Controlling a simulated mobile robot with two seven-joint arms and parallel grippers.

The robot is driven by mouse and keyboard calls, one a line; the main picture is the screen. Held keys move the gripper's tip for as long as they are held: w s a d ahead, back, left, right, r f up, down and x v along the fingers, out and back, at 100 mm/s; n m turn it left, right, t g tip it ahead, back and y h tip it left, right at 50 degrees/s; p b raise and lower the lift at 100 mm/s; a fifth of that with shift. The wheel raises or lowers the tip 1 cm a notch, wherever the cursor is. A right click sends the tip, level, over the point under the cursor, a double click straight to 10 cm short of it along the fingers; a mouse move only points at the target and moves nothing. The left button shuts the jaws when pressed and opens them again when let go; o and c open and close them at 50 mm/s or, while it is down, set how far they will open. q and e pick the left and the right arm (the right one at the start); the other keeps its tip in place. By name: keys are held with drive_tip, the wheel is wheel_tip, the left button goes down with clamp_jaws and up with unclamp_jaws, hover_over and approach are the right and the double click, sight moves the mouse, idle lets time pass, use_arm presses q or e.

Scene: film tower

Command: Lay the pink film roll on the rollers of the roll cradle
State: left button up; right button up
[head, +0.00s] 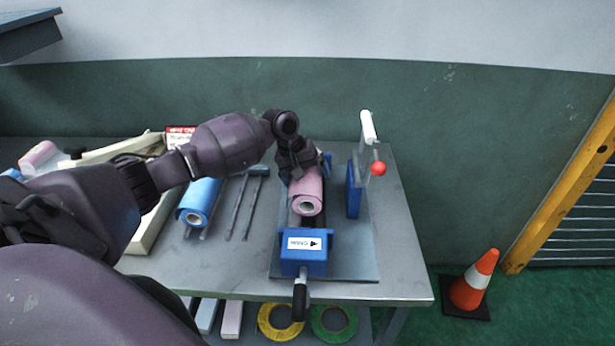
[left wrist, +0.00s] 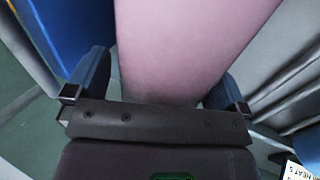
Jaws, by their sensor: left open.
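The pink film roll (head: 308,188) lies lengthwise in the roll cradle, its near end facing me. The blue near end block of the cradle (head: 303,262) carries a white label. The rollers under the roll are mostly hidden. My left gripper (head: 298,165) is over the far part of the roll. In the left wrist view the pink film roll (left wrist: 185,45) fills the middle, between the two open fingers of my left gripper (left wrist: 160,90). I cannot tell whether the fingers touch it. My right gripper is not in view.
A blue film roll (head: 200,200) and dark rods (head: 245,205) lie on the grey table (head: 390,285) left of the cradle. A blue stand with a red knob (head: 378,168) rises close on the right. An orange cone (head: 470,282) stands on the floor at right.

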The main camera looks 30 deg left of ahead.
use_arm(q)
drive_tip(key=v, duration=1)
drive_tip(key=shift+p, duration=0.3)
drive_tip(key=shift+r, duration=0.1)
